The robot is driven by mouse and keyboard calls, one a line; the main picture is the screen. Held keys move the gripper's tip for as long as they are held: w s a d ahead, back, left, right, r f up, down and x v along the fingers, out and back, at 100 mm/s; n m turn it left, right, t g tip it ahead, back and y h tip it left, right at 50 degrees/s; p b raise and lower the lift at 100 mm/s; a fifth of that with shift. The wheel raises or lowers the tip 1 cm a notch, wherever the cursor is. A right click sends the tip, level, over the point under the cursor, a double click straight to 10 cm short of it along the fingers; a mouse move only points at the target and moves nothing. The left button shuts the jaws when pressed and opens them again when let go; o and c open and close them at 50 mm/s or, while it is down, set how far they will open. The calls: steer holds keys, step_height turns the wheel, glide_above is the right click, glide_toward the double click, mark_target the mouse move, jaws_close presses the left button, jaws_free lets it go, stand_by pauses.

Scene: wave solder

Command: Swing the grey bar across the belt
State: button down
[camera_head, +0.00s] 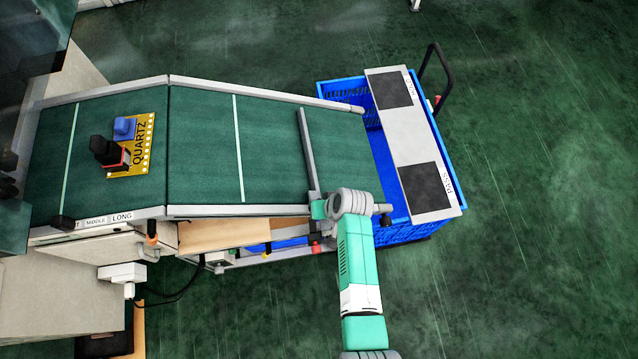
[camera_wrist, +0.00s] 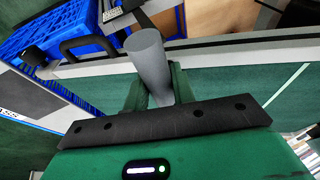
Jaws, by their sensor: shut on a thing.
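The grey bar (camera_head: 308,150) lies across the green belt (camera_head: 270,150) near its right end, from close to the far rail to the near rail. My gripper (camera_head: 319,208) is at the bar's near end, over the near rail. In the wrist view my gripper (camera_wrist: 155,95) is shut on an upright round grey post (camera_wrist: 147,55), which appears to be the bar's handle. The post's lower end is hidden between the fingers. A board marked QUARTZ (camera_head: 143,150), with blue, black and red parts, lies on the belt to the left, apart from the bar.
A blue crate (camera_head: 405,235) stands at the belt's right end. A white plate (camera_head: 410,145) with two dark squares, one marked PASS, lies across it. A label strip (camera_head: 95,222) reading MIDDLE and LONG is on the near rail. The belt between board and bar is clear.

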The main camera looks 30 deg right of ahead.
steer(key=shift+r, duration=0.1)
steer(key=c, duration=1.2)
jaws_free()
steer(key=shift+o, duration=0.2)
steer(key=p+v, duration=0.2)
steer(key=v, duration=0.5)
steer(key=shift+r, duration=0.3)
steer(key=shift+s, duration=0.1)
